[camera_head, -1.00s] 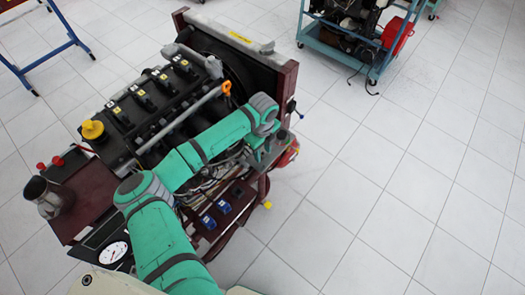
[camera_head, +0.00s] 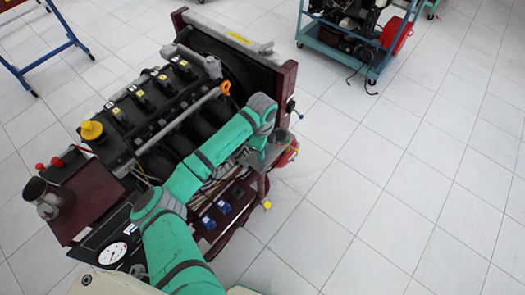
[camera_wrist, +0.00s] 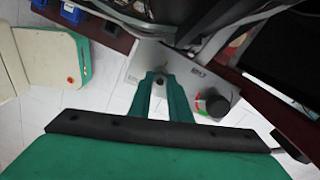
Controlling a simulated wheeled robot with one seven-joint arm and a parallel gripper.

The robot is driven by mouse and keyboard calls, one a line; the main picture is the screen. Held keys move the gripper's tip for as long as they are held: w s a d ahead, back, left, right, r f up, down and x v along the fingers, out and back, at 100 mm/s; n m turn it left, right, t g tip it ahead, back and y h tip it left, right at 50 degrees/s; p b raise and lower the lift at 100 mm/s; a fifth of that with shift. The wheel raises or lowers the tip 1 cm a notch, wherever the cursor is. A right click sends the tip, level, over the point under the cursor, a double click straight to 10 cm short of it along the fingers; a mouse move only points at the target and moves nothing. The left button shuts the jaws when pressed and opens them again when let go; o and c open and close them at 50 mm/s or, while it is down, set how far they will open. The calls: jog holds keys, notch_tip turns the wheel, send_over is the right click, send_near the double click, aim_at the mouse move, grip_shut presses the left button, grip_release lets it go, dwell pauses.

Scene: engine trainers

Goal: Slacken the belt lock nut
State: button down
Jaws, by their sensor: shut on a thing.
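My gripper (camera_wrist: 159,78) shows in the wrist view, its two green fingers reaching to a grey metal plate (camera_wrist: 143,56). The fingertips are close around a small dark, reddish piece, the belt lock nut (camera_wrist: 159,81), which is mostly covered by them. How far it is turned cannot be told. In the head view the plate (camera_head: 268,154) sits at the right side of the engine trainer (camera_head: 150,115), below my wrist. My fingers and the nut are hidden there.
A black knob (camera_wrist: 215,106) with a red and green ring stands on the plate to the right of my fingers. Blue sockets (camera_head: 223,207) and a gauge (camera_head: 112,253) are on the trainer's front. Open tiled floor (camera_head: 370,200) lies to the right. A blue cart (camera_head: 345,45) stands behind.

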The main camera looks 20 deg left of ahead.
jog(key=shift+w+a, duration=0.1)
jog(key=c, duration=1.8)
grip_release()
jog(key=shift+r, duration=0.1)
jog(key=shift+o, duration=0.8)
notch_tip(320, 180, up, 11)
